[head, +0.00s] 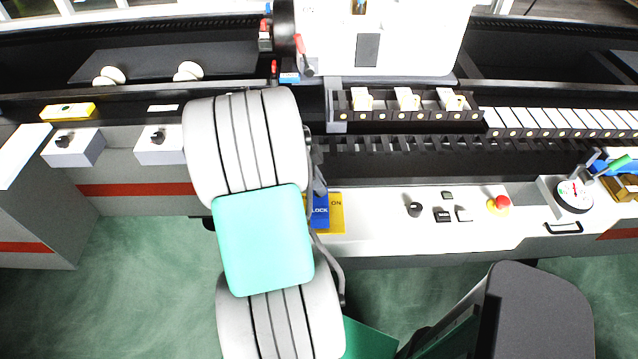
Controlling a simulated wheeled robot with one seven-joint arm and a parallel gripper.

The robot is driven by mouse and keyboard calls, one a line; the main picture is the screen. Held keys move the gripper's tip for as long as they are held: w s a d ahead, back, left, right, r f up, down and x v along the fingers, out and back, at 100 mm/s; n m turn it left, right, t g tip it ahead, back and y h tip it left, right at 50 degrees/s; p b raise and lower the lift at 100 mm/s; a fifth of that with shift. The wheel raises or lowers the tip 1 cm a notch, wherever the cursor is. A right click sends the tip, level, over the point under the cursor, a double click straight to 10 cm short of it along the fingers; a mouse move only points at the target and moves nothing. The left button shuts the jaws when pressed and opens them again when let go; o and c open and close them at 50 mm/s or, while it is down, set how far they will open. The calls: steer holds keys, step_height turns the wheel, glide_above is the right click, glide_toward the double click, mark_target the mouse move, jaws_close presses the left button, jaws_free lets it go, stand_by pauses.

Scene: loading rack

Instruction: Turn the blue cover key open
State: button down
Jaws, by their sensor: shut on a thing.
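A blue label reading "LOCK" (319,213) and a yellow label with "ON" (337,214) show on the front of the machine, just right of my arm. My arm covers the left part of this spot. The blue cover key itself cannot be made out; it may be behind my arm. My gripper is hidden from this view by my own arm links, so its fingers and what is between them do not show.
To the right is a white panel with a black knob (414,209), small switches and a red button on yellow (499,205). A round dial (574,196) stands further right. Switch boxes (73,147) are at left. A rack with white-topped slots (565,122) runs behind.

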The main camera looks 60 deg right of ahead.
steer(key=shift+n, duration=0.3)
steer(key=n+b, duration=0.1)
steer(key=n, duration=0.1)
steer(key=n+t+h+b, duration=0.1)
steer(key=n, duration=0.1)
steer(key=shift+f+h+b, duration=0.1)
steer(key=shift+h+b, duration=0.2)
steer(key=n+t+b, duration=0.1)
steer(key=n, duration=0.4)
steer(key=shift+s+t+h+b, duration=0.1)
steer(key=shift+t+h+b, duration=0.3)
steer(key=n+t+b, duration=0.1)
steer(key=n, duration=0.3)
steer(key=shift+t, duration=0.3)
steer(key=shift+n+t+b, duration=0.6)
steer(key=shift+n+t, duration=0.2)
steer(key=shift+n, duration=1.3)
steer(key=c, duration=1.5)
jaws_free()
steer(key=shift+y, duration=0.3)
steer(key=shift+o, duration=0.2)
steer(key=shift+r, duration=0.2)
